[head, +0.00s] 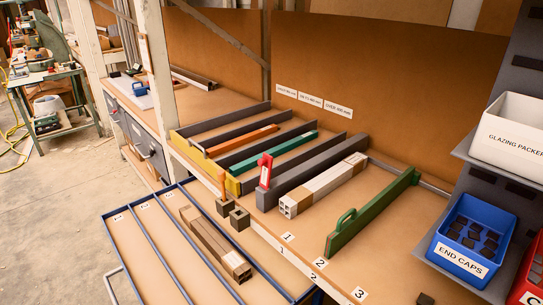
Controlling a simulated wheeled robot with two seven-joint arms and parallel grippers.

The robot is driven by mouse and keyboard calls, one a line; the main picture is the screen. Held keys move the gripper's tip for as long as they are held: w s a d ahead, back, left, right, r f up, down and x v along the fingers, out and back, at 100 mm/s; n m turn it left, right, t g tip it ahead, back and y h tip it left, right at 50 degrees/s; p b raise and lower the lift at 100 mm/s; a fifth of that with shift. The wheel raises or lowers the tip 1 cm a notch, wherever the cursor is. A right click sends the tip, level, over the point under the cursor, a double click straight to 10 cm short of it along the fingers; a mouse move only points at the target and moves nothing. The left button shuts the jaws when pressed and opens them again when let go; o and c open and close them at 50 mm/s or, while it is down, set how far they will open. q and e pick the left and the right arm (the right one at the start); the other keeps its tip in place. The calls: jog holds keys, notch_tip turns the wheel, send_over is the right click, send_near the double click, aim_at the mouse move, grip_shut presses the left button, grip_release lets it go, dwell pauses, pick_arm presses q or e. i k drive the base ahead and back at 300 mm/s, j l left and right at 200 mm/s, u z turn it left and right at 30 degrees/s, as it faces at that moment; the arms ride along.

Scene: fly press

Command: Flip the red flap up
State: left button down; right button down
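The red flap (265,171) is a small red plate with a pale slot-like mark on it. It stands roughly upright at the near end of a thick grey bar (308,174) on the workbench. How it is joined to the bar is too small to tell. Neither of my grippers shows in the head view, so nothing is seen touching the flap.
A white-wrapped bundle (322,186) and a green bar with a handle (371,214) lie right of the flap. A blue-framed tray (138,262) juts out in front. At right are a blue bin (455,262) and a white bin (508,165). Bare bench (400,257) shows right of the green bar.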

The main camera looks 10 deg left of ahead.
aim_at(266, 163)
jog(key=k+j+z, duration=0.15)
jog(key=j+z, duration=0.3)
jog(key=k+j+z, duration=0.2)
jog(key=z, duration=0.2)
jog(key=k+j+z, duration=0.25)
jog(key=z, duration=0.2)
jog(key=k+j+z, duration=0.1)
jog(key=z, duration=0.3)
jog(key=k+j+z, duration=0.15)
jog(key=z, duration=0.25)
jog(key=k+z, duration=0.15)
jog(key=z, duration=0.2)
jog(key=k+z, duration=0.15)
jog(key=z, duration=0.25)
jog(key=k+j+z, duration=0.15)
jog(key=k+z, duration=0.5)
jog(key=z, duration=0.15)
jog(key=k+j+u, duration=0.1)
jog(key=k, duration=0.3)
jog(key=k+j+u, duration=0.1)
jog(key=k+j, duration=0.2)
jog(key=k+j+u, duration=0.2)
jog(key=k+j, duration=0.7)
jog(key=j, duration=0.1)
